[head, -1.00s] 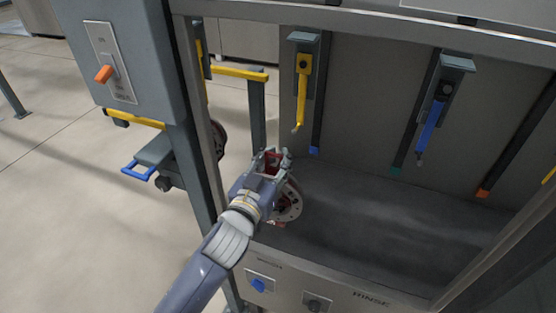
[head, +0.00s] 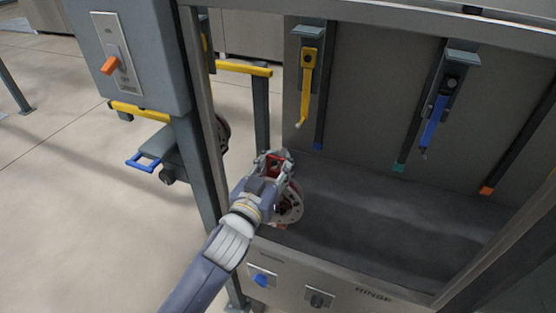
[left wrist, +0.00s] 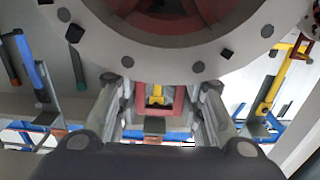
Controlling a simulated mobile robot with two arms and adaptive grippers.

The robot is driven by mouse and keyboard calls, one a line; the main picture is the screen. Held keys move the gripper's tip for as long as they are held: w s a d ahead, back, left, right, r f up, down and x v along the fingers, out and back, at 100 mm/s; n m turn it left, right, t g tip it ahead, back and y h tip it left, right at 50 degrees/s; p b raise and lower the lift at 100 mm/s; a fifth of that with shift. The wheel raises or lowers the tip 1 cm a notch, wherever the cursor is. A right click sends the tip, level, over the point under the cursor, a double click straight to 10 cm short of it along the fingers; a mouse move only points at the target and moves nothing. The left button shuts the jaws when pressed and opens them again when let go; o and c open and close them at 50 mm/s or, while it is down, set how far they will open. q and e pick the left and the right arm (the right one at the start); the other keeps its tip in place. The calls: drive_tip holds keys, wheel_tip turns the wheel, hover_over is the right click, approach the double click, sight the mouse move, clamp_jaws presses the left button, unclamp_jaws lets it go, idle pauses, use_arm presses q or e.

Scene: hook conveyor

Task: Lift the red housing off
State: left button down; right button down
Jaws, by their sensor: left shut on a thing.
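The red housing (head: 277,169) is a red part with a round grey flange, seen in the head view at the left end of the dark rinse bay. My left gripper (head: 273,160) is shut on its red upper part. The flange (head: 294,210) hangs below the fingers. In the left wrist view the grey flange (left wrist: 165,58), with bolt holes around a dark red centre, fills the top. The red part (left wrist: 178,103) shows between the two fingers (left wrist: 155,105). Whether the housing touches anything beneath is hidden. My right gripper is out of view.
A yellow hook (head: 306,90) and a blue hook (head: 434,122) hang empty along the bay's back wall. A grey post (head: 200,175) and a switch box (head: 140,55) stand to the left. The bay floor (head: 380,220) to the right is clear.

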use_arm(q)
drive_tip(key=shift+s+a+r+p, duration=0.2)
drive_tip(key=shift+s+a, duration=0.05)
drive_tip(key=shift+s, duration=0.4)
drive_tip(key=shift+s+a+r+p, duration=0.15)
drive_tip(key=shift+s+a+r, duration=0.05)
drive_tip(key=shift+s, duration=0.45)
drive_tip(key=shift+v, duration=0.85)
drive_tip(key=shift+p+v, duration=0.3)
drive_tip(key=shift+v, duration=0.5)
drive_tip(key=shift+s, duration=0.1)
drive_tip(key=v, duration=0.7)
drive_tip(key=shift+p, duration=0.3)
drive_tip(key=shift+f, duration=0.15)
